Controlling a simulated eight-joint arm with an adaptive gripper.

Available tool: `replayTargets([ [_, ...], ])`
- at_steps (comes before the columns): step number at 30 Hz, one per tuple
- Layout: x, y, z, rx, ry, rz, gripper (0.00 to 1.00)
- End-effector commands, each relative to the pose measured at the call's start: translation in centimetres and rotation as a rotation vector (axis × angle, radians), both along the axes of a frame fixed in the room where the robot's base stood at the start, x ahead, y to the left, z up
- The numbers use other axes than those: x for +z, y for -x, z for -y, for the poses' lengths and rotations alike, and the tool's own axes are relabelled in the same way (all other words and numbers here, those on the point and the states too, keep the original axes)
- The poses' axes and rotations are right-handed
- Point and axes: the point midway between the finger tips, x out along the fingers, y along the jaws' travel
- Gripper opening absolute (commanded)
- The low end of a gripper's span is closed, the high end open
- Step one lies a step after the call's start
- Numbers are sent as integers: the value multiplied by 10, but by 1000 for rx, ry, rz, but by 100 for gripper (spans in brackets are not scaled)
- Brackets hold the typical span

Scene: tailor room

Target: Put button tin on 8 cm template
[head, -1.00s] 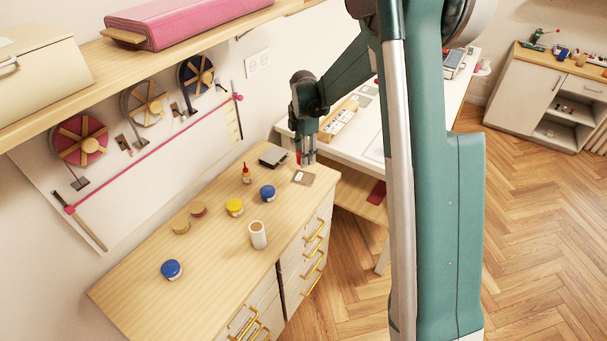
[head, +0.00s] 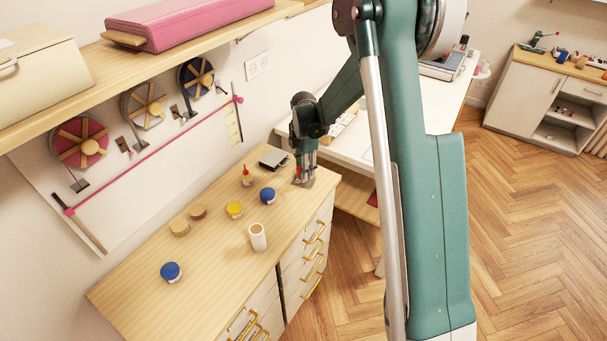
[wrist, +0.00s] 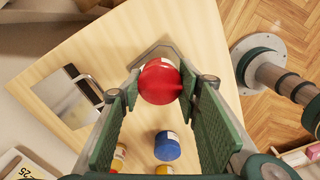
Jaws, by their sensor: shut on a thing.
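My gripper (head: 303,178) is shut on a round red button tin (wrist: 160,83); a bit of white label shows at its far side. In the wrist view the tin sits between the fingertips, in front of a flat grey plate, apparently the 8 cm template (wrist: 149,53). The tin hides most of the plate, and only its edges show around it. In the head view my gripper is low over the cabinet's far right corner, and its fingers largely hide tin and plate. I cannot tell whether the tin touches the plate.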

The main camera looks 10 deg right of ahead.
Motion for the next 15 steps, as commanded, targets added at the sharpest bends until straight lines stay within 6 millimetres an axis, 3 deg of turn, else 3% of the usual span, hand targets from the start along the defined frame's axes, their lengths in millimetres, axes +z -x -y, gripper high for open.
replayTargets([
  [6, -19, 0, 0, 0, 0, 0, 20],
  [15, -20, 0, 0, 0, 0, 0, 20],
])
